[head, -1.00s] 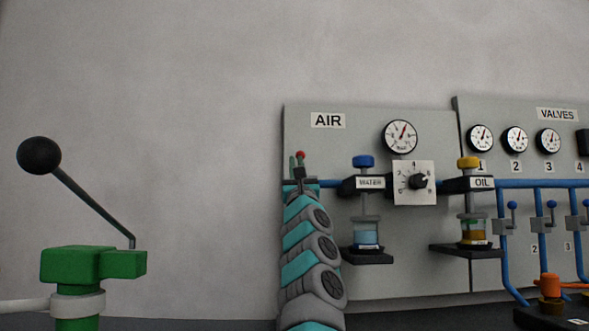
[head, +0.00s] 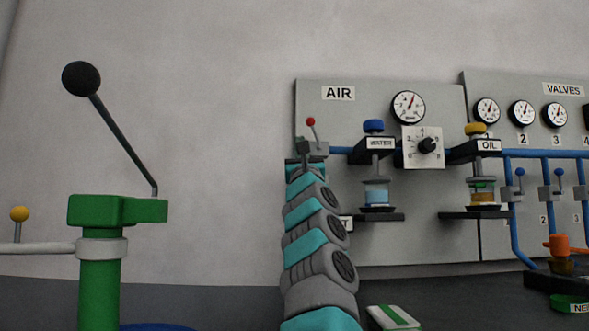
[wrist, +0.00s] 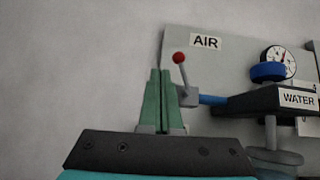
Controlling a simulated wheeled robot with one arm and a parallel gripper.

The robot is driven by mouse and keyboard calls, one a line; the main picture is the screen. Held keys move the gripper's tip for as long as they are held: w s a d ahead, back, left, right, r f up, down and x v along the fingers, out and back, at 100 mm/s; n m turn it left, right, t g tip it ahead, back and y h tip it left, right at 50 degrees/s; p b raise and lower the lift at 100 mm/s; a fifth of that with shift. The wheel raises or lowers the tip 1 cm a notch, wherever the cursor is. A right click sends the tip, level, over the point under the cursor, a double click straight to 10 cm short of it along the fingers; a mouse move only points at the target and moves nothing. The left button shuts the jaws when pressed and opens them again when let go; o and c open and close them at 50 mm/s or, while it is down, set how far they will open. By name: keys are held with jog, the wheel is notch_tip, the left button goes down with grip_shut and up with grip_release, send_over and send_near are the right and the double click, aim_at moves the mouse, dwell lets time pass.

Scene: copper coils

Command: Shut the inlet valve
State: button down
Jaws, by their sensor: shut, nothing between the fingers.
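A small grey valve (head: 316,150) with an upright lever and a red ball knob (head: 311,122) sits at the left end of the blue pipe on the AIR panel. Its lever leans slightly left. In the wrist view the red knob (wrist: 179,57) stands just right of my fingertips, with the grey valve body (wrist: 188,97) right beside the fingers. My gripper (wrist: 160,72) is shut and empty, its two green fingers together and pointing up. I cannot tell whether they touch the lever.
Right of the valve are the WATER unit (head: 380,144), a dial (head: 427,146) and the OIL unit (head: 488,146). A green post with a long black-knobbed lever (head: 122,140) stands at left, beside a yellow-knobbed valve (head: 19,214). The wall between is bare.

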jog(key=s+f+b, duration=0.1)
jog(key=s+a+f+b, duration=0.1)
jog(key=s+f+b, duration=0.1)
jog(key=shift+s+a, duration=0.15)
jog(key=shift+a, duration=0.15)
dwell(0.3)
jog(key=shift+f, duration=0.1)
dwell(0.6)
